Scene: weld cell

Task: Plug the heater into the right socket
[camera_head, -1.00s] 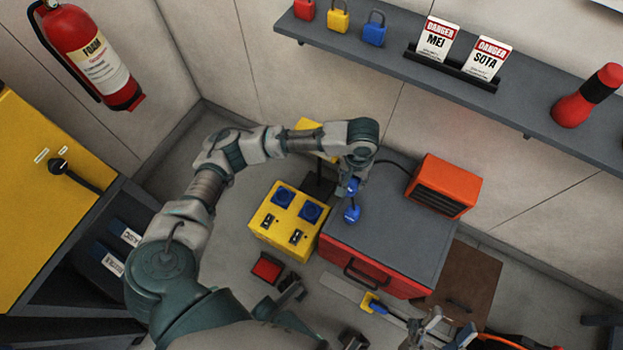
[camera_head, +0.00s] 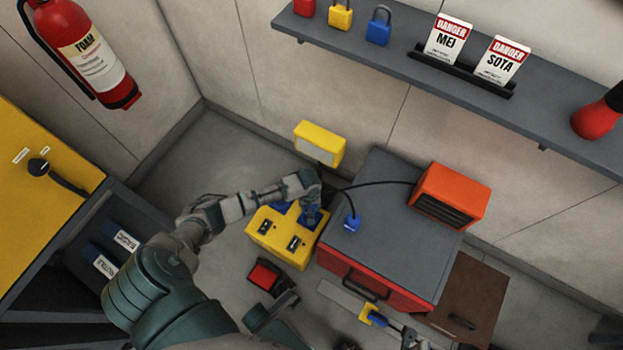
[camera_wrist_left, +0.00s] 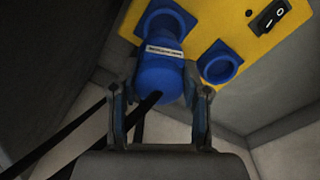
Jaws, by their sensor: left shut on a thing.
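The yellow socket box (camera_head: 277,252) stands left of the tool chest, with two blue sockets and black switches on its top. The orange heater (camera_head: 449,196) sits on the chest, and its black cable runs left toward my left gripper (camera_head: 311,216). That gripper is at the right socket and mostly hides it; the left socket (camera_head: 283,207) is partly visible. In the left wrist view my left gripper (camera_wrist_left: 160,100) is shut on a blue plug (camera_wrist_left: 163,78) with a white label. The plug overlaps the near socket's rim (camera_wrist_left: 165,18); I cannot tell whether it is seated. The other socket (camera_wrist_left: 220,64) is empty.
A second blue plug (camera_head: 352,223) lies on the grey-topped red chest (camera_head: 385,225), close to the heater cable. A yellow lamp (camera_head: 320,143) stands behind the box. A wall shelf (camera_head: 400,62) holds padlocks and danger tags. Tools lie in front of the chest.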

